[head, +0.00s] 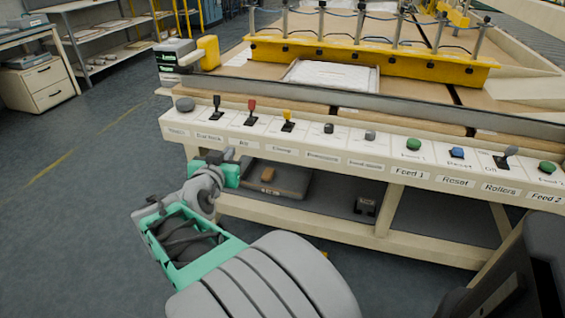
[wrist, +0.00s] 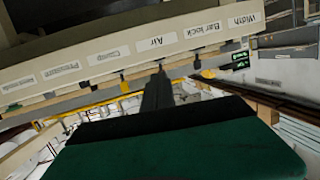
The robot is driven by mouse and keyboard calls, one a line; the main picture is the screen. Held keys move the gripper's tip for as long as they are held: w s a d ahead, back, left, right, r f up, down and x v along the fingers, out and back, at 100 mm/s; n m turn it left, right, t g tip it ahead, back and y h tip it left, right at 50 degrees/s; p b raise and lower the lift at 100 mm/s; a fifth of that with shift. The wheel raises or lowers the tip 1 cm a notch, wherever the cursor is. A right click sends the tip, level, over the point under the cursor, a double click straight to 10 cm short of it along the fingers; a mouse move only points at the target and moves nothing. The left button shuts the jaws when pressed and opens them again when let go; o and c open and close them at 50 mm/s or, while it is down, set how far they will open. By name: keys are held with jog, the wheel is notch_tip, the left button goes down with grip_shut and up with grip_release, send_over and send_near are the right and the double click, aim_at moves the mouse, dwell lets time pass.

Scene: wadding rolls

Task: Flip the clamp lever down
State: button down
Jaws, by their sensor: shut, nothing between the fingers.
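The clamp lever (head: 287,117) is a yellow-tipped lever on a black base, above the label "Clamp" (head: 281,149) on the cream control panel. It stands up. My gripper (head: 213,157) is in front of the panel's left part, below the "Bar lock" and "Air" labels, left of and lower than the clamp lever and apart from it. In the upside-down wrist view, my gripper's dark closed fingers (wrist: 158,90) point towards the "Air" label, and the clamp lever (wrist: 124,87) shows to their left. My gripper is shut and holds nothing.
A black lever (head: 216,106) and a red lever (head: 251,109) stand up left of the clamp lever. Small grey knobs (head: 328,128) and a green button (head: 413,144) are to its right. A shelf (head: 300,224) below the panel holds a dark tray. Floor at left is clear.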

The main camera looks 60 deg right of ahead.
jog(key=s+d+f+m+g+h+b, duration=0.1)
jog(key=s+d+f+h+b, duration=0.2)
jog(key=s+d+h+b, duration=0.2)
jog(key=s+h+b, duration=0.2)
jog(key=s+b, duration=0.1)
jog(key=b, duration=0.1)
jog(key=shift+s+d+f+m+g, duration=0.25)
jog(key=shift+d+f+m+g, duration=0.05)
jog(key=shift+d+f, duration=0.1)
jog(key=shift+d, duration=0.1)
send_near(286, 116)
jog(key=x, duration=0.6)
jog(key=shift+w+d+r, duration=0.1)
jog(key=shift+d+r, duration=0.05)
jog(key=shift+d, duration=0.2)
jog(key=shift+r, duration=0.1)
